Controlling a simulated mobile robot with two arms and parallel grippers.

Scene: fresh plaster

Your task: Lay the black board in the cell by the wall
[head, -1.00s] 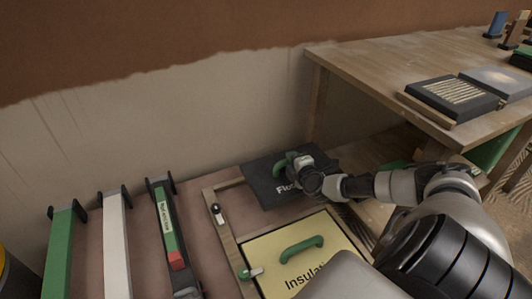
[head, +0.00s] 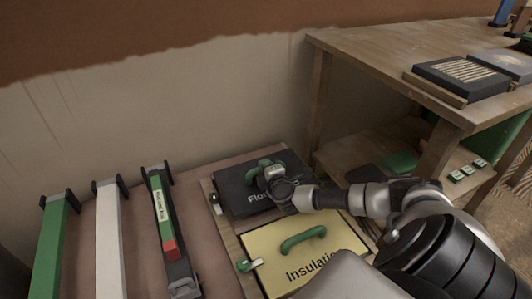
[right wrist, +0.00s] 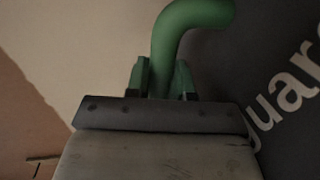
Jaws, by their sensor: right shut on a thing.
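The black board (head: 232,197) with white lettering and a green handle (head: 256,166) is over the cell by the wall, roughly lined up with the wooden frame (head: 228,240). I cannot tell whether it rests fully down in the cell. My right gripper (head: 268,174) is shut on the handle and hides part of the board. In the right wrist view, the green fingers (right wrist: 160,80) close around the green handle (right wrist: 185,25), with the dark board (right wrist: 240,70) behind. My left gripper is not in view.
A yellow insulation board (head: 335,243) with a green handle fills the near cell. A white latch (head: 215,203) and a green one (head: 245,265) sit on the frame's left side. A wooden bench (head: 390,55) stands at right.

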